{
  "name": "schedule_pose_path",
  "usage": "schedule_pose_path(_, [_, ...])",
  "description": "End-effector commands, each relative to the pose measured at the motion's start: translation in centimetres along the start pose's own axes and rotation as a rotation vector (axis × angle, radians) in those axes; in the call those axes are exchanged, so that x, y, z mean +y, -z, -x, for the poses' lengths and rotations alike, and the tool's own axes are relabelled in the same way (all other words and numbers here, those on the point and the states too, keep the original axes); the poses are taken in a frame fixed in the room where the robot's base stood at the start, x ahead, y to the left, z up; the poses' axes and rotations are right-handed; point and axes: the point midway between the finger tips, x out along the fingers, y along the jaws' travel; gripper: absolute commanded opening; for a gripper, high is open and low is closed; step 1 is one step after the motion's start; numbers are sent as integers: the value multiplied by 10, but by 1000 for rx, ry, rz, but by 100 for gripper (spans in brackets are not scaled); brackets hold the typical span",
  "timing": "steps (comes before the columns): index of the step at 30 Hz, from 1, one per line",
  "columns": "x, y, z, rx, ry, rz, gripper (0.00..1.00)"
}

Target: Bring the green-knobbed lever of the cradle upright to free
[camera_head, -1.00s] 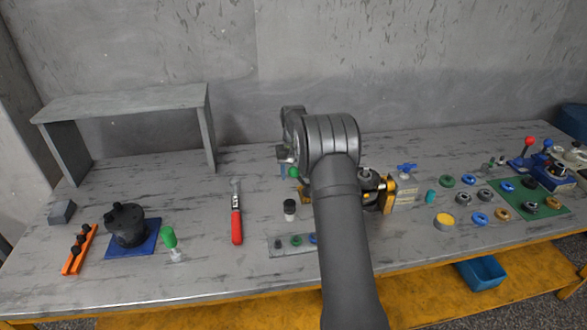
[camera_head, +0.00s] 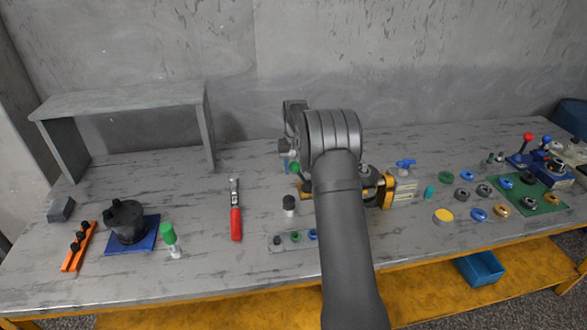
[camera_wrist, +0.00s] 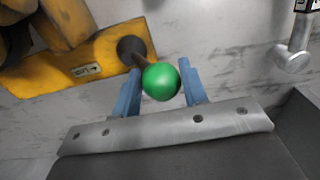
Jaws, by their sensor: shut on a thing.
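The green knob (camera_wrist: 162,81) of the lever sits between the two blue fingers of my gripper (camera_wrist: 160,88) in the wrist view, and the gripper is shut on it. A short lever rod runs from the knob to a dark round pivot (camera_wrist: 133,48) on the yellow cradle (camera_wrist: 105,58). A label with an arrow is on the cradle beside the pivot. In the head view the green knob (camera_head: 294,167) shows just left of my arm, and the yellow cradle (camera_head: 388,190) shows partly to the right. My arm hides most of the cradle there. The lever's exact tilt is hard to tell.
A black pump part rests on a blue mat (camera_head: 148,246). Several rings lie at right near a green mat (camera_head: 550,206). A grey shelf (camera_head: 130,101) stands behind.

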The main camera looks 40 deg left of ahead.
Motion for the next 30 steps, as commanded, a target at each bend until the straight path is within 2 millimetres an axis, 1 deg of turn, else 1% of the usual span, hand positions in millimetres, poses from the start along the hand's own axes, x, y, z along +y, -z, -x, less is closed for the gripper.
schedule_pose_path(3, [4, 0, 1, 0, -2, -2, 26])
schedule_pose_path(16, [8, 0, 0, -2, -4, -4, 25])
schedule_pose_path(25, [20, -1, 4, -2, -4, -5, 24])
schedule_pose_path(30, [22, -1, 5, -3, -4, -4, 24])
